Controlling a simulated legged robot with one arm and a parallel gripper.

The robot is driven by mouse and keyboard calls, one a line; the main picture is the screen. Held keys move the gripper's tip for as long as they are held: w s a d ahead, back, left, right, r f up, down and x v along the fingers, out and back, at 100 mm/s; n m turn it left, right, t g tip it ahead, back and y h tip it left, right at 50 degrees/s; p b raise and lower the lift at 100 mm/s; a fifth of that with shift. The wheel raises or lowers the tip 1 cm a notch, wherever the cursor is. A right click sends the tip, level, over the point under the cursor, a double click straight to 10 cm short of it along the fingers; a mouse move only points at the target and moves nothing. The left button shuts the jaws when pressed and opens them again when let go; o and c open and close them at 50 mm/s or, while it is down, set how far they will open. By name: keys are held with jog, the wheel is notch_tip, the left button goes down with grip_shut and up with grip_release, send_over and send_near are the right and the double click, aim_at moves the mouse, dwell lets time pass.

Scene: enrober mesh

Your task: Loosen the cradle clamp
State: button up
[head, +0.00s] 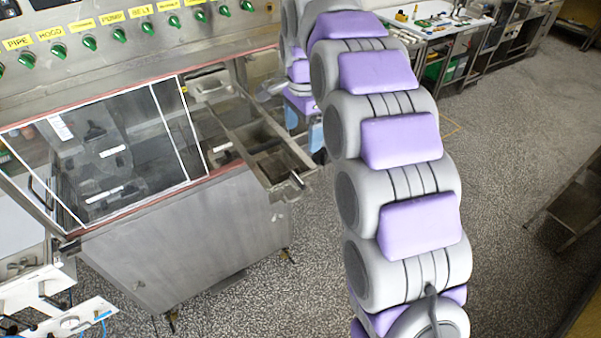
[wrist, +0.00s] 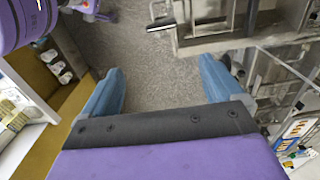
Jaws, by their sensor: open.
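My gripper (head: 305,135) hangs beside the open metal trough of the machine, partly hidden behind my arm in the head view. In the wrist view my gripper (wrist: 158,85) has its two blue fingers wide apart, with only speckled floor between them. No part can be identified for certain as the cradle clamp. A small dark handle with a pale edge (wrist: 161,25) sticks out from metalwork beyond the fingers in the wrist view. It is apart from both fingers. A small metal fitting (head: 297,181) sits at the trough's near end in the head view.
The steel machine (head: 190,240) has a clear-windowed hood (head: 110,150) and a panel of green knobs (head: 119,35). The trough (head: 265,150) juts out toward my arm. A workbench with tools (head: 425,22) stands at the back. The floor (head: 510,120) at right is largely clear.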

send_over(298, 177)
jog(key=a, duration=0.1)
jog(key=f, duration=1)
jog(key=shift+s+a+f, duration=0.1)
jog(key=shift+s+a, duration=0.05)
jog(key=shift+a, duration=0.05)
jog(key=f, duration=0.1)
jog(key=d+f, duration=0.1)
jog(key=f, duration=0.1)
jog(key=d+f, duration=0.1)
jog(key=f, duration=0.1)
jog(key=shift+d+b, duration=0.2)
jog(key=shift+b, duration=0.15)
jog(key=shift+f, duration=0.1)
jog(key=shift+a, duration=0.85)
jog(key=shift+a+f, duration=0.1)
jog(key=shift+a, duration=0.1)
jog(key=shift+c, duration=1.4)
jog(key=shift+d, duration=0.75)
jog(key=c, duration=0.7)
jog(key=shift+a, duration=0.2)
jog(key=shift+c, duration=0.3)
